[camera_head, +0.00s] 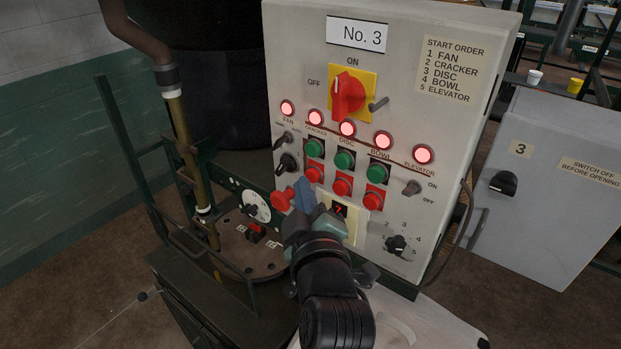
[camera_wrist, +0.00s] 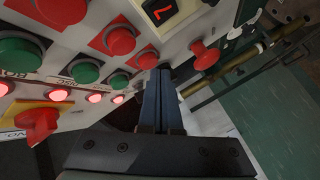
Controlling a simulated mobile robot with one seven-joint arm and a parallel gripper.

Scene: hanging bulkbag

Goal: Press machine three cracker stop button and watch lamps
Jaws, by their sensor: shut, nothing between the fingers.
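The grey No. 3 panel (camera_head: 390,100) stands upright in the head view. Its cracker stop button (camera_head: 313,174) is the leftmost red button, below the green cracker start button (camera_head: 315,148). The cracker lamp (camera_head: 315,117) glows, as do the fan lamp (camera_head: 287,108), disc lamp (camera_head: 347,128), bowl lamp (camera_head: 382,140) and elevator lamp (camera_head: 423,154). My gripper (camera_head: 302,183) is shut and empty, its blue fingers just in front of the panel. In the wrist view, the fingertips (camera_wrist: 162,71) are close beside the cracker stop button (camera_wrist: 147,58); I cannot tell whether they touch.
A red mushroom knob (camera_head: 282,200) sticks out left of my fingers. A display (camera_head: 340,209) showing 7 is partly behind my gripper. Selector knobs and the large red switch (camera_head: 347,95) project from the panel. A grey cabinet (camera_head: 550,190) stands at right.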

